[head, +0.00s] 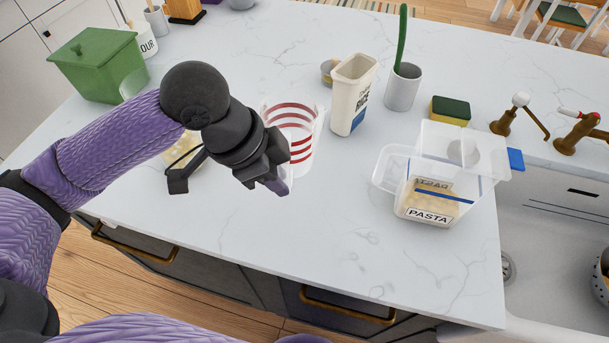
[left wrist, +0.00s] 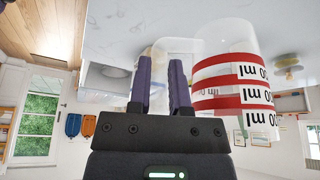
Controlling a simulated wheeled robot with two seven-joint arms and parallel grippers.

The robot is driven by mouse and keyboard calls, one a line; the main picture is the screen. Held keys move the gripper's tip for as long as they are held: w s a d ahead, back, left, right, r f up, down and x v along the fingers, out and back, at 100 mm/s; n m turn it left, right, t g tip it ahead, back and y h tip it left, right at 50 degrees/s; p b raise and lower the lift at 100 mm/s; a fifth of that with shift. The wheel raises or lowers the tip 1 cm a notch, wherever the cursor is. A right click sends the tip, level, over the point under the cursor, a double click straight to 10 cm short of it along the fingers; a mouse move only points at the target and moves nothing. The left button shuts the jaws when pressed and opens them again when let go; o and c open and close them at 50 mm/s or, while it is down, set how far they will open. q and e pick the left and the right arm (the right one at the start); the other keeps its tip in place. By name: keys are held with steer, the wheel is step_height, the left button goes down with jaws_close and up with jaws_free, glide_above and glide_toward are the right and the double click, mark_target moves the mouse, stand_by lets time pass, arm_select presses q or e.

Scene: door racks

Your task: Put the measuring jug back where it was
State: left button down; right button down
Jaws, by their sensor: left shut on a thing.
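The measuring jug (head: 302,122) is clear with red stripes and appears near the middle of the counter in the head view. Its striped wall also shows in the left wrist view (left wrist: 232,92), right of the fingers. My left gripper (head: 278,183) is at the jug's near left side. In the left wrist view its two dark fingers (left wrist: 163,88) are shut on the jug's clear handle, which is hard to see between them. The arm and gripper hide part of the jug in the head view. I cannot tell whether its base touches the counter. My right gripper is not in view.
A rice container (head: 346,100) stands just right of the jug, with a small tin (head: 327,72) behind it. A pasta container (head: 428,206), a cup (head: 402,90) and a sponge (head: 450,110) are further right. A green bin (head: 98,68) is far left. The front middle counter is clear.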

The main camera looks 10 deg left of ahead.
arm_select(q)
steer(key=shift+d+r+m+g, duration=0.25)
steer(key=shift+r+m+g, duration=0.1)
steer(key=shift+m, duration=0.35)
steer(key=shift+f+m, duration=0.25)
steer(key=shift+m, duration=0.15)
step_height(320, 180, down, 10)
steer(key=b, duration=0.3)
steer(key=shift+r, duration=0.2)
steer(key=c, duration=0.6)
jaws_free()
steer(key=shift+o, duration=0.2)
